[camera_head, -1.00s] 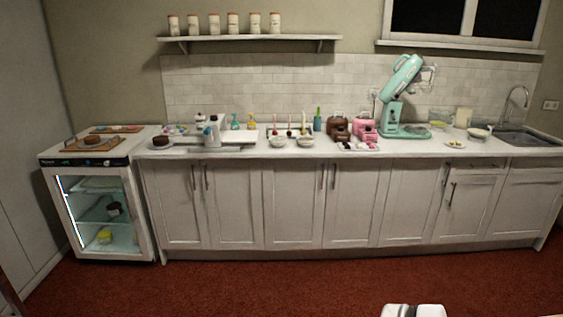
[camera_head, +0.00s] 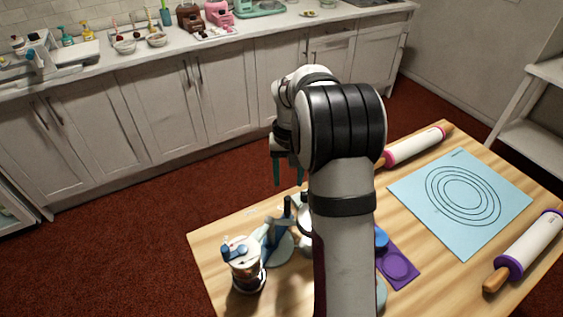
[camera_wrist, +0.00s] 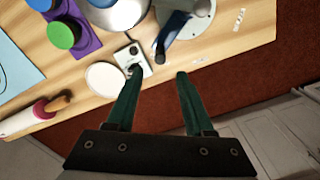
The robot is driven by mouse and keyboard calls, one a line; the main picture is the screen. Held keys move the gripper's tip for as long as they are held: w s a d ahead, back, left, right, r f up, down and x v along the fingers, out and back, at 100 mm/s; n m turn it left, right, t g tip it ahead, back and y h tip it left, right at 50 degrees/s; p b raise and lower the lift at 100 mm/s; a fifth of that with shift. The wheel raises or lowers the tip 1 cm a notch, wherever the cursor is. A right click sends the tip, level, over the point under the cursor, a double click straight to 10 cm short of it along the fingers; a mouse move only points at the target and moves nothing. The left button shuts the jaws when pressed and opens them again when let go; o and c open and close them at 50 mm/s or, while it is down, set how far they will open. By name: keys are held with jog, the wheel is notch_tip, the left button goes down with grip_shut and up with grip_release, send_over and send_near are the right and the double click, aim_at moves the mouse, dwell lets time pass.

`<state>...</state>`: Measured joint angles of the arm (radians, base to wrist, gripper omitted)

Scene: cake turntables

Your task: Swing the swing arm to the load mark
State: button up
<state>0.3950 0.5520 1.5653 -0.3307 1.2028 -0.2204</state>
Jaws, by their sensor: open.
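My gripper (camera_head: 288,184) is open and empty, its two green fingers hanging past the wooden table's far edge in the head view. In the wrist view my gripper (camera_wrist: 158,74) has its fingertips apart, near the table edge. A blue arm-like part (camera_wrist: 178,28), probably the swing arm, stands on a pale round base (camera_wrist: 208,18) ahead of the fingers, apart from them. In the head view a blue upright part (camera_head: 275,228) stands on a round base left of my arm. Small pale markings (camera_wrist: 239,20) lie on the table beside the base; I cannot read a load mark.
A white box with dark knobs (camera_wrist: 131,62) and a white disc (camera_wrist: 106,78) lie near the left finger. A blue-topped jar-like device (camera_head: 243,262) stands at the table's left. A ringed blue mat (camera_head: 420,185) and rolling pins (camera_head: 530,245) occupy the right. My arm hides the table's middle.

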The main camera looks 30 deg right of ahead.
aim_at(288, 197)
notch_tip(288, 197, down, 7)
jog(key=shift+f, duration=0.1)
grip_shut()
dwell(0.3)
jog(key=shift+w+a, duration=1)
jog(key=shift+w, duration=0.05)
jog(key=shift+w+a, duration=0.4)
jog(key=shift+a, duration=0.25)
jog(key=shift+w+a, duration=0.35)
jog(key=shift+a, duration=0.25)
